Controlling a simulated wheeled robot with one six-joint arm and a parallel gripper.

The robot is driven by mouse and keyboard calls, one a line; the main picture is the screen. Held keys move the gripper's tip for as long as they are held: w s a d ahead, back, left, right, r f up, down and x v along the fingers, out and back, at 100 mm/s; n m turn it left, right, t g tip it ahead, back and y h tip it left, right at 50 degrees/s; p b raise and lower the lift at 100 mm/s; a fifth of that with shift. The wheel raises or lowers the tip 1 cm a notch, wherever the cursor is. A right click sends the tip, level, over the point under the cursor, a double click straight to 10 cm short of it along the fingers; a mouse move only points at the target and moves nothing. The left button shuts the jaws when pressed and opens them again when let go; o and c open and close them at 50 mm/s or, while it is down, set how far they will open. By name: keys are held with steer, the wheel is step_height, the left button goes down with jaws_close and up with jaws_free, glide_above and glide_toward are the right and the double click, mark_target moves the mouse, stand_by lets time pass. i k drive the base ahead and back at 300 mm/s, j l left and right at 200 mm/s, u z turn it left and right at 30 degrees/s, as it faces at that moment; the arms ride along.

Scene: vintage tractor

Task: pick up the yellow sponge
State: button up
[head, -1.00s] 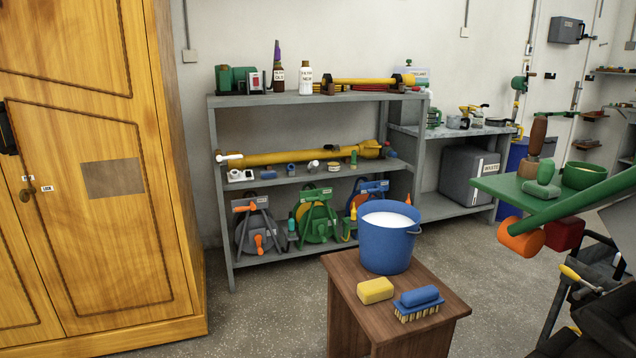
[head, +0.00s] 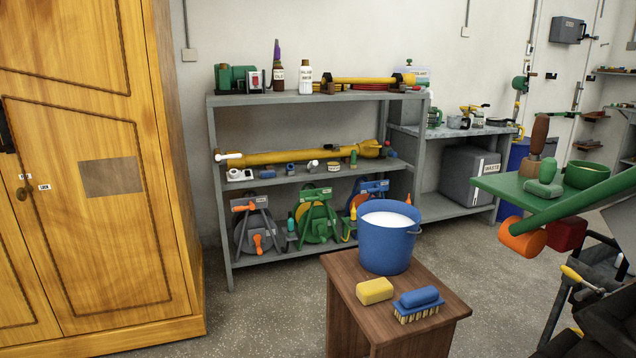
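The yellow sponge (head: 375,291) is a small rounded block in the head view. It lies flat on top of the brown wooden stand (head: 345,272), near its front left edge. A blue scrubbing brush (head: 417,303) with pale bristles lies just to its right. A blue bucket (head: 386,247) filled with whitish liquid stands behind the sponge. My gripper does not show in this view.
A grey shelf unit (head: 311,96) with tools and bottles stands against the wall behind. A wooden cabinet (head: 110,233) fills the left side. A green platform (head: 505,192) with items juts in at right. The speckled floor (head: 275,310) left of the stand is clear.

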mark_target(368, 292)
steer(key=l+z, duration=0.1)
steer(key=l, duration=0.25)
steer(key=i+j+z, duration=0.2)
steer(key=i+z, duration=0.25)
steer(key=i+j+z, duration=0.45)
steer(key=k+l, duration=0.05)
